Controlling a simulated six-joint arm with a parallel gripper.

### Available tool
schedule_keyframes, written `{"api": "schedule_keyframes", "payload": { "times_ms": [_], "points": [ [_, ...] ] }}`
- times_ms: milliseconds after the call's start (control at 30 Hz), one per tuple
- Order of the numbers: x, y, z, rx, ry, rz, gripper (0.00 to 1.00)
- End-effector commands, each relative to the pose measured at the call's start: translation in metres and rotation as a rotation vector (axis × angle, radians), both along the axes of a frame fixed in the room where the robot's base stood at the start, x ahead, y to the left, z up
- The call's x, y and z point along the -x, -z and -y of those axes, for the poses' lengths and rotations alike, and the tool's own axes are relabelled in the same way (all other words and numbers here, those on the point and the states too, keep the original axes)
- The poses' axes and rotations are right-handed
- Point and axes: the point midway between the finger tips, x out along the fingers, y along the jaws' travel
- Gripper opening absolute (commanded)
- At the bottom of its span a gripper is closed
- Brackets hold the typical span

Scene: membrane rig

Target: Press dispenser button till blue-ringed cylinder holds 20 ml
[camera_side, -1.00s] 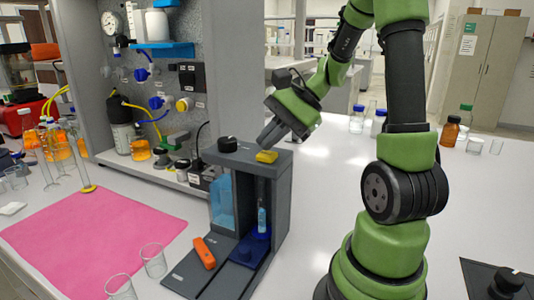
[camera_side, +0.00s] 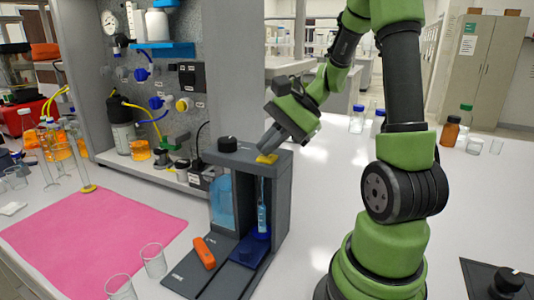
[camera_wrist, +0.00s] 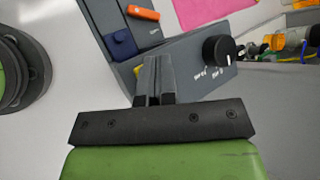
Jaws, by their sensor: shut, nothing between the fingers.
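The grey dispenser (camera_side: 226,154) stands on the bench with a yellow button (camera_side: 267,159) on its top right. My gripper (camera_side: 265,147) is shut and empty, its fingertips on or just above the button; contact is hard to tell. In the wrist view my gripper (camera_wrist: 154,62) hides most of the button (camera_wrist: 137,72). A slim clear cylinder (camera_side: 263,212) stands upright in the dispenser's bay, over a blue base (camera_side: 250,248). Pale blue liquid shows in it, with a thin light line above. Its graduations are too small to read.
A black knob (camera_side: 227,144) sits on the dispenser's top left. An orange object (camera_side: 204,253) lies on its foot. Two beakers (camera_side: 153,260) stand near a pink mat (camera_side: 95,235). Bottles (camera_side: 450,131) stand behind my arm.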

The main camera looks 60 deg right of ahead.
Motion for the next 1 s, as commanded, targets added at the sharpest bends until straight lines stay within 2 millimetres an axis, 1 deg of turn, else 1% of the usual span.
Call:
{"api": "schedule_keyframes", "payload": {
  "times_ms": [300,667,1000],
  "points": [
    [0.0,-0.002,0.0,0.002,-0.001,0.001,0.0],
    [0.0,-0.019,0.0,0.002,-0.001,0.001,0.0],
    [0.0,-0.021,0.0,0.002,-0.001,0.001,0.0]
  ]
}}
